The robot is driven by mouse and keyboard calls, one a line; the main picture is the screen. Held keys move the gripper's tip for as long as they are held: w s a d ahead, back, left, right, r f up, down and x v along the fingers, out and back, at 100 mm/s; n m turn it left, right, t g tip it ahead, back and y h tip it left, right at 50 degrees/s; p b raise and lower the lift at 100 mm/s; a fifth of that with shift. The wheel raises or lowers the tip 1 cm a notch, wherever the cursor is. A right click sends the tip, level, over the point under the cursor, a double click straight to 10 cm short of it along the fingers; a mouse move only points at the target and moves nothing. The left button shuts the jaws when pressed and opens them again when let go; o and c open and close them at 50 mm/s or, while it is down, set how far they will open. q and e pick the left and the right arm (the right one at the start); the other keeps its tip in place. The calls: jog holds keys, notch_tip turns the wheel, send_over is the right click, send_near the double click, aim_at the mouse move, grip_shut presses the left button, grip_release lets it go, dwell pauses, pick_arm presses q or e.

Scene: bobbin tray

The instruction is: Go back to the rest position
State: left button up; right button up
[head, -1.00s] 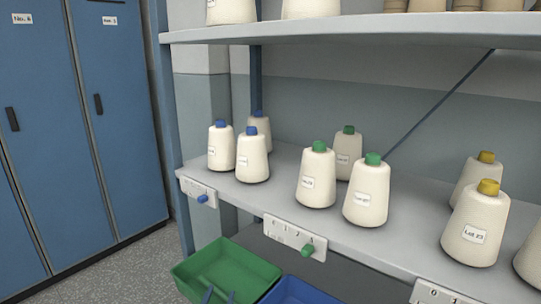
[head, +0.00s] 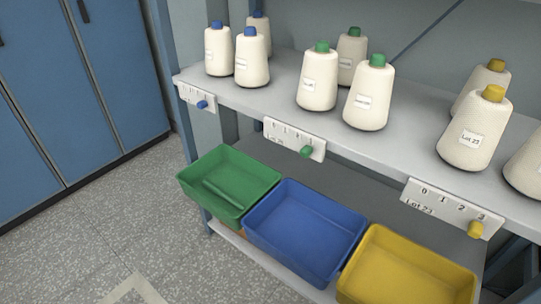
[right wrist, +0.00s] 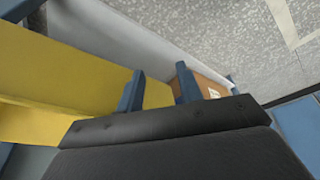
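My right gripper (right wrist: 160,80) shows only in the right wrist view. Its two blue fingers stand apart with nothing between them. A yellow bin (right wrist: 70,58) fills the left of that view, beside the fingers. In the head view neither gripper shows. There the green bin (head: 262,182), the blue bin (head: 345,262) and the yellow bin (head: 455,278) stand in a row under the shelf. A dark green elongated thing (head: 222,194) lies in the green bin. The visible floors of the blue and yellow bins look bare.
White cones with blue (head: 252,62), green (head: 367,98) and yellow (head: 473,133) tops stand on the shelf (head: 405,150). Number labels with coloured knobs line its front edge. Blue lockers (head: 110,90) stand at left. Speckled floor (head: 110,225) is clear. A brown box (right wrist: 208,90) sits beyond the fingers.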

pick_arm(q)
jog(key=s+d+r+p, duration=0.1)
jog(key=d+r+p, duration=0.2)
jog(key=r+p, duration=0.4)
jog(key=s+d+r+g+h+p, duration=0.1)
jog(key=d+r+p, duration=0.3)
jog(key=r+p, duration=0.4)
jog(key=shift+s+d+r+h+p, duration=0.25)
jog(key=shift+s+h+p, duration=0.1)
jog(key=shift+p, duration=0.75)
pick_arm(e)
jog(key=s+a+r, duration=0.1)
jog(key=a+r, duration=0.2)
jog(key=r, duration=0.4)
jog(key=s+a+r+g+y, duration=0.1)
jog(key=a+r, duration=0.3)
jog(key=r, duration=0.4)
jog(key=shift+s+a+r+y, duration=0.15)
jog(key=shift+s+a+y, duration=0.15)
jog(key=shift+s, duration=0.25)
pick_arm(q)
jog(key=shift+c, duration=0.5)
pick_arm(e)
jog(key=shift+d, duration=0.1)
